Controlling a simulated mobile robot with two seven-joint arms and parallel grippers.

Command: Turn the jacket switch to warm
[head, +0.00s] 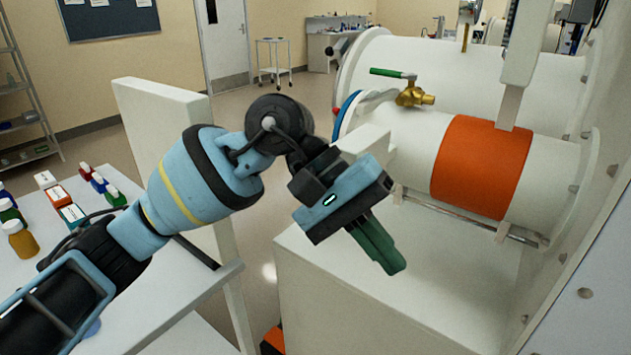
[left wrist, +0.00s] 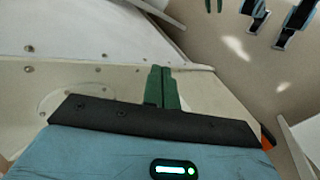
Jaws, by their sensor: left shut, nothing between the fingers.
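My left gripper (head: 388,258) reaches in from the left in the head view, with its green fingers closed together and pointing down to the right. It holds nothing and hangs in front of the white cylinder, above the white cabinet top. In the left wrist view the same green fingers (left wrist: 162,88) lie side by side in front of a pale surface. An orange jacket band (head: 482,166) wraps the smaller cylinder, to the right of the gripper. I cannot make out the jacket switch in either view. My right gripper is not in view.
A brass valve with a green lever (head: 410,88) sits on the white cylinder (head: 412,145), above the gripper. The white cabinet (head: 330,290) stands below. A white table (head: 170,290) with several coloured bottles is at the left. Open floor shows behind.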

